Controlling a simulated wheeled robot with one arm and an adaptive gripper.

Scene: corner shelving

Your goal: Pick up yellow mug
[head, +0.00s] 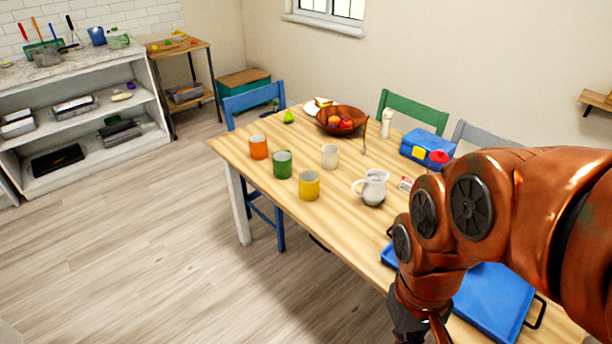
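The yellow mug (309,186) stands upright on the wooden table (240,151), near its front left edge. It is the nearest of a group of mugs. A green mug (282,165) stands just to its left and behind, and a white mug (330,157) stands behind it to the right. My orange arm comes in from the right. Only a dark part of my gripper (408,326) shows at the bottom edge, below and right of the yellow mug and well apart from it. Its fingertips are out of frame or hidden.
An orange mug (258,147) stands farther left. A white pitcher (374,188) stands right of the yellow mug. A blue tray (492,305) lies partly behind my arm. A fruit bowl (342,119) and a blue box (424,150) are farther back. The floor left of the table is clear.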

